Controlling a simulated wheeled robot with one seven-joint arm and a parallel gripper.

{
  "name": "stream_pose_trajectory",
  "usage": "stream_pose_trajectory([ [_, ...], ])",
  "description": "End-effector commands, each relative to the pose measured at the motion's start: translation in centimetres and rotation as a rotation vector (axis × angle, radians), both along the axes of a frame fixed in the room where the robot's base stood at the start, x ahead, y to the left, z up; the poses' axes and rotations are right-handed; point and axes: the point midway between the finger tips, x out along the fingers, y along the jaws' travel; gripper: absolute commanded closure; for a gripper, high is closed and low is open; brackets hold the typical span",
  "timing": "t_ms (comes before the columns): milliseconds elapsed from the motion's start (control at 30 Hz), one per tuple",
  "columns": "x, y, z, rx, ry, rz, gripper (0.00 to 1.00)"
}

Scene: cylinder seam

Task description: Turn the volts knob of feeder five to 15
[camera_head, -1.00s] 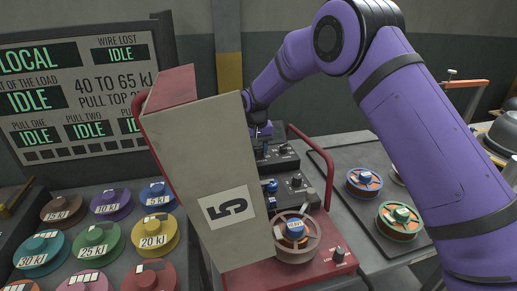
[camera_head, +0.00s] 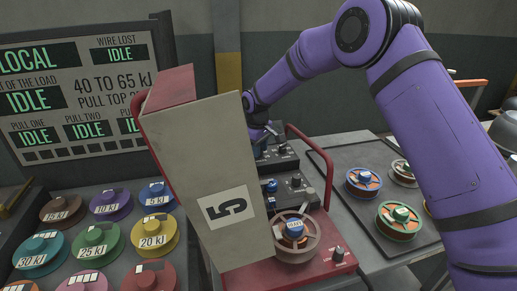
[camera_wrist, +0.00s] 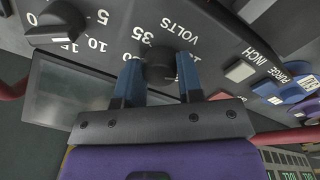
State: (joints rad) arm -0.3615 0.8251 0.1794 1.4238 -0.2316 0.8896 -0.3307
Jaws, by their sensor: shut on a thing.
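Feeder five is the tall grey-beige housing (camera_head: 190,150) with the 5 label, standing on a red base in the head view. In the wrist view, the dark round volts knob (camera_wrist: 160,66) sits below the printed word VOLTS. The numbers 35 and 30 show to its left, and a number at its right is partly hidden. My gripper (camera_wrist: 160,74) is shut on the volts knob, one blue finger on each side. The knob's pointer cannot be made out.
A second knob (camera_wrist: 58,20) with its own scale is left of the volts knob, and a square button (camera_wrist: 239,71) is at right. A red tube handle (camera_head: 316,155) stands beside the feeder. Coloured spools (camera_head: 97,240) lie at left, others on a dark tray (camera_head: 350,225) at right.

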Motion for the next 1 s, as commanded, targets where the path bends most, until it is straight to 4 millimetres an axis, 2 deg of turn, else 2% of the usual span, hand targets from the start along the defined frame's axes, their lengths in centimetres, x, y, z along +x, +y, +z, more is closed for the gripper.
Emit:
stream_pose_trajectory([
  [300,0.1,-0.04,0.09,0.0,-0.003,0.078,0.89],
  [733,0.11,-0.05,0.09,0.001,-0.003,0.085,0.89],
  [767,0.1,-0.04,0.09,0.001,-0.003,0.085,0.61],
  [833,0.1,-0.04,0.08,0.0,-0.002,0.085,0.45],
  [867,0.08,-0.05,0.07,0.0,-0.002,0.085,0.4],
  [1000,0.06,-0.04,0.03,0.001,-0.002,0.085,0.4],
])
